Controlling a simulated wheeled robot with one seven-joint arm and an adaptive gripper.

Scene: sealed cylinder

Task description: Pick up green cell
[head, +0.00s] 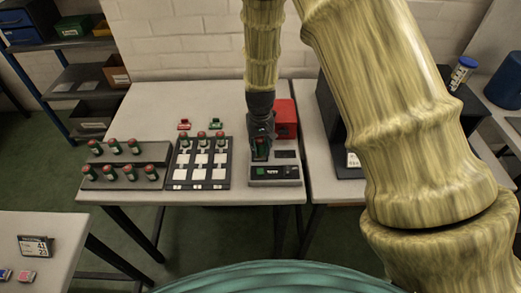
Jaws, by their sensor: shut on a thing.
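My gripper (262,150) points down over the grey device (292,183) on the main table. It is shut on a green cell (263,146), of which only a small green and reddish part shows between the dark fingers. Whether the cell touches the device cannot be told. Several other green cells with red tops (129,172) stand upright on the two-step dark rack (108,183) at the left.
A red box (285,112) stands behind the device. Small red and green items (217,124) lie behind the tray. A black case (346,162) stands to the right, partly behind my arm. The table (160,105) is clear at the back left.

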